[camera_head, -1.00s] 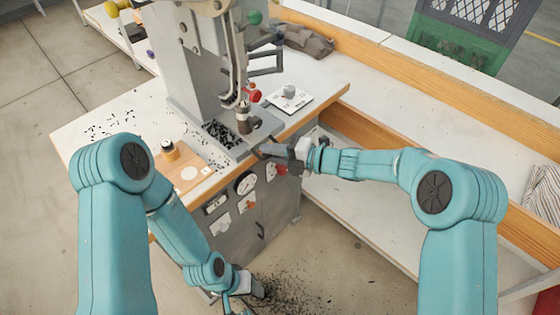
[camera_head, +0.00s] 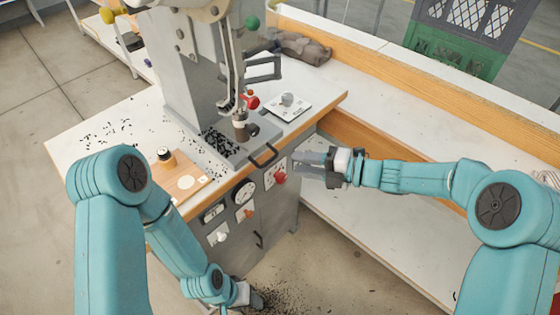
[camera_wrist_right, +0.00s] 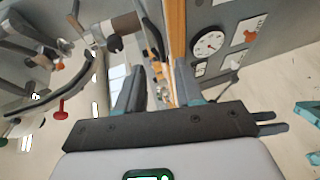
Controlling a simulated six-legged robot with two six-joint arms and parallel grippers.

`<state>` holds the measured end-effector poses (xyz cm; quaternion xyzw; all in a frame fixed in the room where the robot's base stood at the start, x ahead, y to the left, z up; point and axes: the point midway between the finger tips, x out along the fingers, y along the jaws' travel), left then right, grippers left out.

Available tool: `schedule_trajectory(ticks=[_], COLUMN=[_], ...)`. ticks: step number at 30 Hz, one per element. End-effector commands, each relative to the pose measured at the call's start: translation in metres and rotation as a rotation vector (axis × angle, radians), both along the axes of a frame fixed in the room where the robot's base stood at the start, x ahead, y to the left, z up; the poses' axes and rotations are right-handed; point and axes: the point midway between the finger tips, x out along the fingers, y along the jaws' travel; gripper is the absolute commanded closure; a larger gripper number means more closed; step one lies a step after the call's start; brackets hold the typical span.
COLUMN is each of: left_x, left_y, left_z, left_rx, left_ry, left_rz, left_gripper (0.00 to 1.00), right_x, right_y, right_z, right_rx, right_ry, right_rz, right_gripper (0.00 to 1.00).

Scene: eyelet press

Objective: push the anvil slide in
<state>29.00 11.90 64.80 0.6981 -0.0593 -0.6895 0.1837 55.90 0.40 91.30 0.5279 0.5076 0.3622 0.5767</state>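The grey press column (camera_head: 195,65) rises behind the bed. The cabinet front carries a gauge (camera_head: 244,192) and a red knob (camera_head: 280,177).

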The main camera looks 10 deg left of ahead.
Motion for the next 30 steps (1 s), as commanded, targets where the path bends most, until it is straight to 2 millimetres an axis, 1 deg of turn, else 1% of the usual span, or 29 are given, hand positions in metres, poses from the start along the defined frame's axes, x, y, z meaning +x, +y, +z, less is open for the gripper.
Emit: schedule_trajectory(ticks=[1, 3, 6, 10, 15, 28, 29, 30], left_x=[0.0, 0.0, 0.0, 0.0, 0.0, 0.0, 0.0, 0.0], left_y=[0.0, 0.0, 0.0, 0.0, 0.0, 0.0, 0.0, 0.0], left_z=[-0.003, -0.004, -0.006, -0.007, -0.007, -0.007, -0.006, -0.004], left_rx=[0.0, 0.0, 0.0, 0.0, 0.0, 0.0, 0.0, 0.0], left_ry=[0.0, 0.0, 0.0, 0.0, 0.0, 0.0, 0.0, 0.0], left_rz=[0.0, 0.0, 0.0, 0.0, 0.0, 0.0, 0.0, 0.0], left_gripper=[0.45, 0.45, 0.45, 0.45, 0.45, 0.45, 0.45, 0.45], right_x=[-0.002, -0.006, -0.011, -0.014, -0.016, -0.016, -0.016, -0.016], right_y=[-0.014, -0.029, -0.047, -0.061, -0.068, -0.067, -0.068, -0.067], right_z=[0.001, 0.005, 0.008, 0.012, 0.014, 0.014, 0.013, 0.008], right_rx=[0.0, 0.0, 0.0, 0.0, -0.001, -0.001, -0.001, 0.001], right_ry=[0.0, 0.0, 0.0, 0.002, 0.002, 0.002, 0.006, 0.017], right_rz=[-0.005, -0.005, -0.003, -0.001, 0.0, 0.0, -0.002, 0.0], right_gripper=[0.64, 0.64, 0.64, 0.64, 0.64, 0.64, 0.64, 0.64])
